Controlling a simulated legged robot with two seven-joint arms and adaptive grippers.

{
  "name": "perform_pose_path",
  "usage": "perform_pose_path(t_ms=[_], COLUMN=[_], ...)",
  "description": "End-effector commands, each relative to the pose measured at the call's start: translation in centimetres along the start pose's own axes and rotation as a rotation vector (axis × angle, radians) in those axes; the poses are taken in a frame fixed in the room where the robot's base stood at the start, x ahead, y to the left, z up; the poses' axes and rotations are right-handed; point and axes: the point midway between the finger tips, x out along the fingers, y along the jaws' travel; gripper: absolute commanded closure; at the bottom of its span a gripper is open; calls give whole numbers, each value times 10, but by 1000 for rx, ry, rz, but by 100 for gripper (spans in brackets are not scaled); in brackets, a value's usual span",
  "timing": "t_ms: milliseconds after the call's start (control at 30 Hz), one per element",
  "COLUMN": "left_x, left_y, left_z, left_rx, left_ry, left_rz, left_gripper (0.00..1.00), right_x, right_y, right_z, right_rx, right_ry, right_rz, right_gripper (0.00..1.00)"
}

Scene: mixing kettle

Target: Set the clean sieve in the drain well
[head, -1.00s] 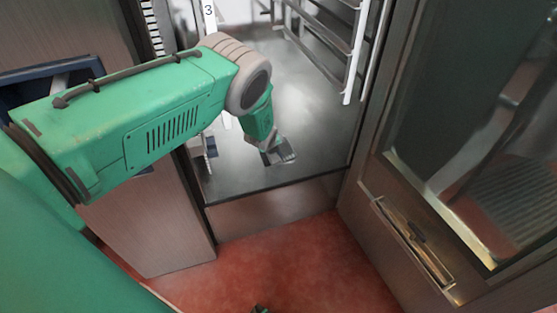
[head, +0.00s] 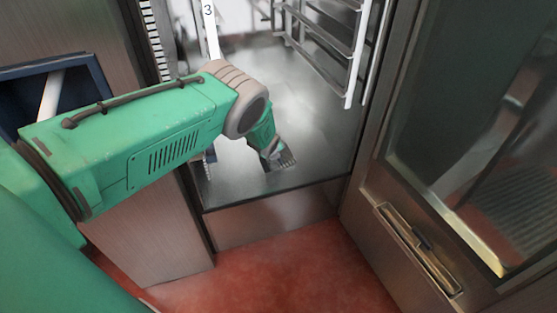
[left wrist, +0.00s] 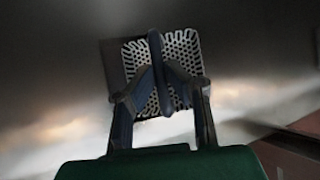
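The sieve (left wrist: 183,43) is a pale square plate with slots, in the left wrist view. It also shows small in the head view (head: 287,159), low over the metal floor of the open cabinet. My left gripper (head: 273,153) is right at it; in the left wrist view its dark fingers (left wrist: 162,68) come together over the sieve's middle and seem shut on it. The exact grip point is hidden. A dark patch (left wrist: 110,62) shows along the sieve's left edge; I cannot tell whether it is the drain well or a shadow. My right gripper is out of view.
The steel cabinet floor (head: 315,140) around the sieve is clear. A wire rack (head: 325,45) stands at its back right. An open glass door (head: 470,110) is at the right, and a front sill (head: 275,220) borders the red floor (head: 290,270).

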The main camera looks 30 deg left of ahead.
Motion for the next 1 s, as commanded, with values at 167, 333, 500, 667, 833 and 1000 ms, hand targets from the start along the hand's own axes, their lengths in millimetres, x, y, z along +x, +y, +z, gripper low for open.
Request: perform_pose_path(t_ms=[167, 333, 500, 667, 833, 1000], left_x=[-3, -15, -28, -38, -38, -38], left_y=[-2, -8, -15, -20, -20, -20], left_z=[2, 10, 19, 26, 26, 26], left_rx=[0, 0, 0, -1, 0, 0], left_ry=[0, -1, -1, -1, 0, 0], left_rz=[-1, -2, -2, -1, -1, 0], left_gripper=[100, 100, 100, 100, 100, 100], right_x=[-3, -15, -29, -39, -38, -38], right_y=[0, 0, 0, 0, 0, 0], right_z=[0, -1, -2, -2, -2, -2], right_rx=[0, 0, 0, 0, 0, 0], right_ry=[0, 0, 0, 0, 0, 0], right_rz=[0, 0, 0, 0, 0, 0], right_gripper=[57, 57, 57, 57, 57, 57])
